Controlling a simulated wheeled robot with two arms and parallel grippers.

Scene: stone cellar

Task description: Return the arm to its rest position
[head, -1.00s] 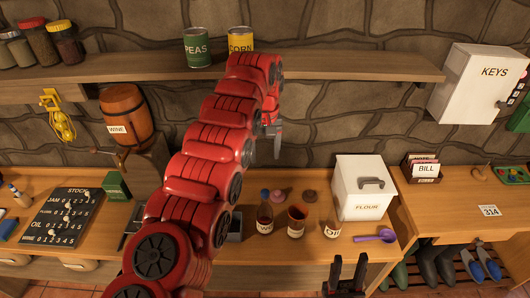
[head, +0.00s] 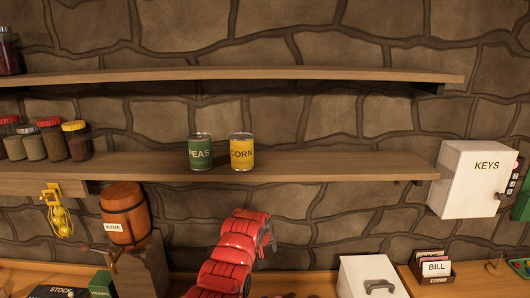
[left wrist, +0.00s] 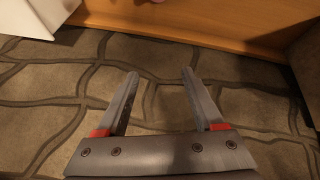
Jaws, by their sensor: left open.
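My left arm (head: 232,262) rises from the bottom edge of the head view, below the lower shelf and in front of the stone wall. Its gripper is mostly hidden or out of frame there. In the left wrist view my left gripper (left wrist: 160,73) is open, with nothing between its two fingers. That view shows stone wall behind the fingers and a wooden surface at the top. My right gripper is not in view.
A peas can (head: 200,152) and a corn can (head: 241,151) stand on the lower shelf (head: 330,166), above the arm. A wine barrel (head: 125,213) is to the left.

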